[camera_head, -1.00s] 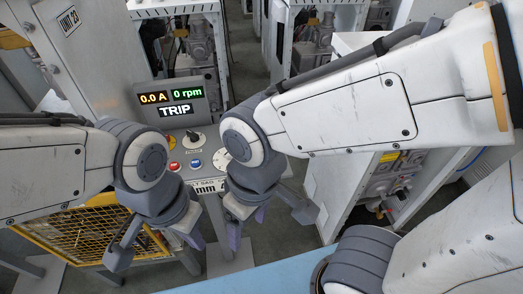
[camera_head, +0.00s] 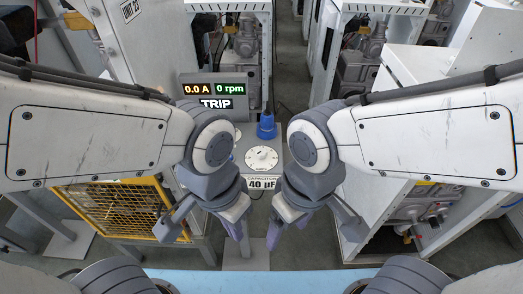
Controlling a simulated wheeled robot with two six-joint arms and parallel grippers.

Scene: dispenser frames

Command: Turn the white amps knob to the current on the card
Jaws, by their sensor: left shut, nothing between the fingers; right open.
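The white round knob (camera_head: 262,158) with dial marks sits on the grey panel between my two arms; its setting is too small to read. The display (camera_head: 215,96) behind reads 0.0 A, 0 rpm and TRIP. My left gripper (camera_head: 237,230) is shut and empty, in front of the panel and lower left of the knob. My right gripper (camera_head: 288,226) is open and empty, lower right of it. Neither touches the knob. My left arm hides the panel's left part.
A blue cone-shaped part (camera_head: 267,127) stands behind the knob. A yellow mesh guard (camera_head: 118,210) is at lower left. A light-blue surface edge (camera_head: 240,281) lies along the bottom. Grey cabinets (camera_head: 420,90) stand on the right and behind.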

